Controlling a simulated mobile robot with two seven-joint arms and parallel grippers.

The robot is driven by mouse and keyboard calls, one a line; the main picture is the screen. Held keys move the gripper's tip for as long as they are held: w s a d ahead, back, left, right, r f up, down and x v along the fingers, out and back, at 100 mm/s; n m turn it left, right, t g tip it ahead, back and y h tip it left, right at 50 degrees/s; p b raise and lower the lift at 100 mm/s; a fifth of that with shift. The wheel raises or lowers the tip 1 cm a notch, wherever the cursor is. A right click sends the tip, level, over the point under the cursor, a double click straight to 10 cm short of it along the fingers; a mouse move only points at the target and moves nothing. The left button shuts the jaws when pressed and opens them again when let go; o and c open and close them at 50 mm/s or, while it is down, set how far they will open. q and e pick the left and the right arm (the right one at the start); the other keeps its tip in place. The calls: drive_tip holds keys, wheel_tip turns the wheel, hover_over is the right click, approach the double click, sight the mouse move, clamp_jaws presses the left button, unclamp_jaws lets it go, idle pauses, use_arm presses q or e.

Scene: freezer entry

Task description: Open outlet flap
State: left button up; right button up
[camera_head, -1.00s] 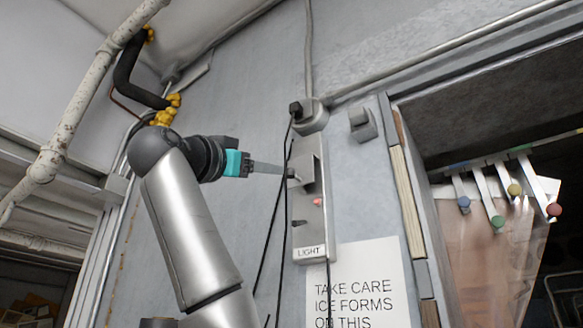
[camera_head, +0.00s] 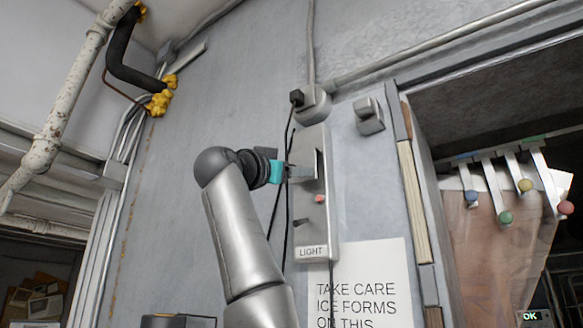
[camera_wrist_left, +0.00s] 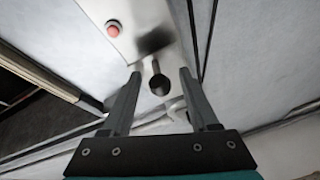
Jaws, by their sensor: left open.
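A tall grey switch box (camera_head: 317,222) labelled LIGHT is fixed to the wall, with a red button (camera_head: 319,199). The button also shows in the left wrist view (camera_wrist_left: 113,27). A small grey lidded outlet unit (camera_head: 368,117), likely the one with the flap, is on the wall right of the box; its lid looks closed. My left gripper (camera_head: 303,173) is at the upper part of the switch box. In the left wrist view its open fingers (camera_wrist_left: 159,76) lie either side of a dark round knob (camera_wrist_left: 159,86); contact cannot be told. My right gripper is out of view.
A round socket (camera_head: 314,103) with a black plug (camera_head: 297,97) sits above the box, and black cables (camera_head: 275,215) hang on its left. A doorway with hanging strips (camera_head: 485,240) is at the right. A warning sign (camera_head: 362,283) is below.

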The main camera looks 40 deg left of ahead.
use_arm(q)
clamp_jaws()
idle(0.3)
idle(1.1)
